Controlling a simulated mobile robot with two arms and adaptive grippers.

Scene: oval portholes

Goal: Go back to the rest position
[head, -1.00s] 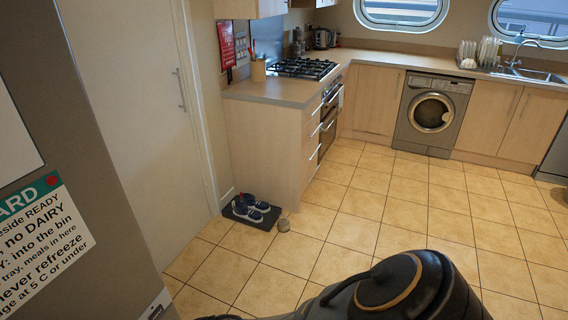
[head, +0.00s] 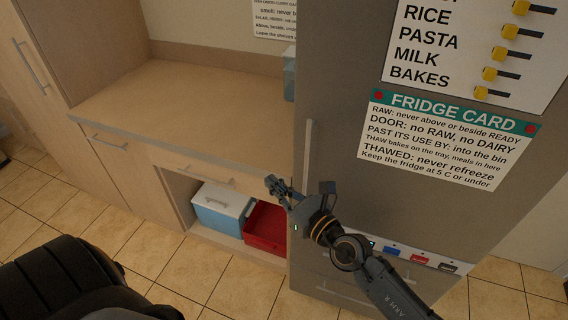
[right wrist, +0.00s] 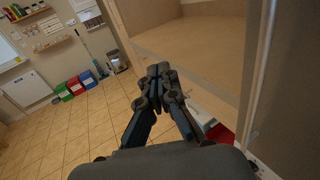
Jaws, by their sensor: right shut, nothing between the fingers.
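My right gripper (head: 277,187) is shut and empty in the head view, in front of the left edge of the grey fridge (head: 345,155). It is close to the fridge's upright handle (head: 308,150); I cannot tell whether they touch. In the right wrist view the gripper (right wrist: 159,70) shows its two fingers together with nothing between them. Beyond them lie the open floor and the wooden counter (right wrist: 195,50). My left gripper is not in view.
A wooden counter (head: 185,100) stands left of the fridge. A blue box with a white lid (head: 222,208) and a red tray (head: 266,228) sit in the low opening beneath. Coloured bins (right wrist: 75,86) stand far off by the wall. Tiled floor (head: 150,230) is clear.

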